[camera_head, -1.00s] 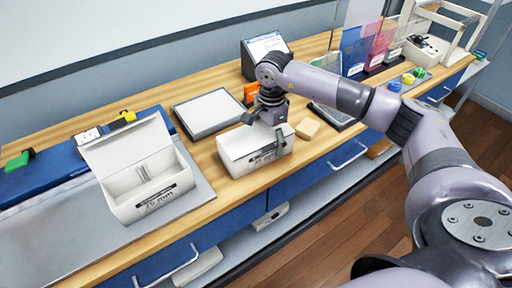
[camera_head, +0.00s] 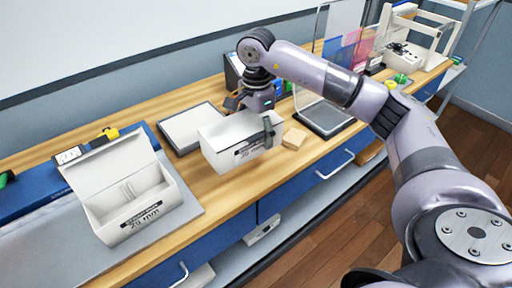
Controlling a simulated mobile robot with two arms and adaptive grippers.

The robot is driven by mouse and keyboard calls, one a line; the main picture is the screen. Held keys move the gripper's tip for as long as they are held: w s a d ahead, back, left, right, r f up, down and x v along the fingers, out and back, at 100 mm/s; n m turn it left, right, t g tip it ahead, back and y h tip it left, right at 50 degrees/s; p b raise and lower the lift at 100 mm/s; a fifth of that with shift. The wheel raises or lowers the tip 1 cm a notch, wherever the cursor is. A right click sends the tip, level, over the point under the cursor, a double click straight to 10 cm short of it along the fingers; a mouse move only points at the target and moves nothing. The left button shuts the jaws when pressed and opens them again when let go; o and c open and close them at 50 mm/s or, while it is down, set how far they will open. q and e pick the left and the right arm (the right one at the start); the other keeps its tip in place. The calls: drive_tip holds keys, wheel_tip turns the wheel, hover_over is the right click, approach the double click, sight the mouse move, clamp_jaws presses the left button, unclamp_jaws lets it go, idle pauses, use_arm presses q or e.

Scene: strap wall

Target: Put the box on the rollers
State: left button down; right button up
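A closed white box (camera_head: 228,146) with a dark label is in the middle of the head view, over the wooden bench. My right gripper (camera_head: 258,125) comes down on its right end from above. One dark finger lies against the front face; the other is hidden behind the box. The gripper looks shut on the box, which seems raised a little off the bench. A second white box (camera_head: 130,205), lid open and marked 25 mm, stands at the left on a grey surface (camera_head: 60,245). I cannot make out separate rollers. My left gripper is not in view.
A grey-rimmed white pad (camera_head: 193,127) lies behind the held box. A small wooden block (camera_head: 295,137) is just right of it, then a dark tray (camera_head: 325,116). A blue rail (camera_head: 40,206) with tools runs at the left back. Bare bench lies between the two boxes.

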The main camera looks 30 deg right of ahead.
wheel_tip(320, 180, up, 13)
drive_tip(key=shift+f, duration=0.15)
